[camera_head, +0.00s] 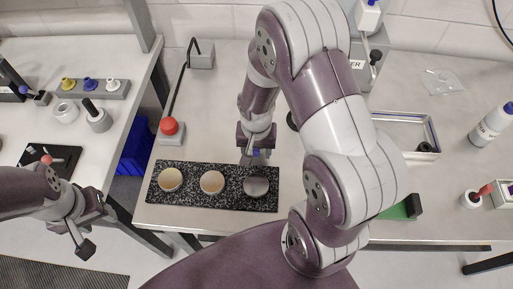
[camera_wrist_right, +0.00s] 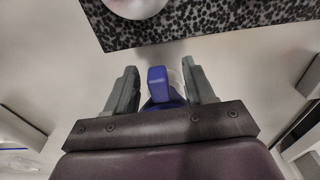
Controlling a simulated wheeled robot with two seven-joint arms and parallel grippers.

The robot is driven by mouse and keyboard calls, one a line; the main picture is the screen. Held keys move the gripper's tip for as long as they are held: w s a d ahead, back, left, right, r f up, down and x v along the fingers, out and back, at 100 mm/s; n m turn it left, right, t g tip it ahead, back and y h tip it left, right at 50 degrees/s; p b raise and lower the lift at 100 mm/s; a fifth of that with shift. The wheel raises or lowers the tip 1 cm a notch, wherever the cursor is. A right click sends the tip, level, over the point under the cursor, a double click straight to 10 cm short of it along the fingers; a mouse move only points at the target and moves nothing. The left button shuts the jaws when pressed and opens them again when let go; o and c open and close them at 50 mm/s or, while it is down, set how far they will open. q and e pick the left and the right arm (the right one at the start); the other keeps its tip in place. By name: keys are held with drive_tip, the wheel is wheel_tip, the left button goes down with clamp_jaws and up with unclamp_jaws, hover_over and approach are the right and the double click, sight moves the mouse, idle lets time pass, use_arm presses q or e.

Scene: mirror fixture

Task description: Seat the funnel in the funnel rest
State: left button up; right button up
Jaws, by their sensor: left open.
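My right gripper (camera_head: 256,153) points down just behind the grey disc (camera_head: 256,186) on the black speckled board (camera_head: 225,203). In the right wrist view its two grey fingers (camera_wrist_right: 158,88) stand apart on either side of a blue piece (camera_wrist_right: 157,80). Something pale and translucent shows beside the blue piece. I cannot tell if the fingers press on it, or if it belongs to the funnel. I cannot clearly pick out the funnel or the funnel rest. My left gripper (camera_head: 84,224) is open and empty, low at the left, over the gap between the benches.
A grey rack (camera_head: 92,89) with coloured knobs is on the left bench. A metal tray (camera_head: 408,118) and a white bottle (camera_head: 491,124) are at right. My right arm hides the bench's middle.

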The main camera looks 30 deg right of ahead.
wheel_tip(320, 180, up, 13)
drive_tip(key=s+a+f+n, duration=0.2)
drive_tip(key=s+a+n, duration=0.1)
drive_tip(key=s+n, duration=0.2)
drive_tip(key=shift+s+f+n+t, duration=0.2)
drive_tip(key=shift+n+t, duration=0.2)
drive_tip(key=shift+n, duration=0.3)
idle(0.7)
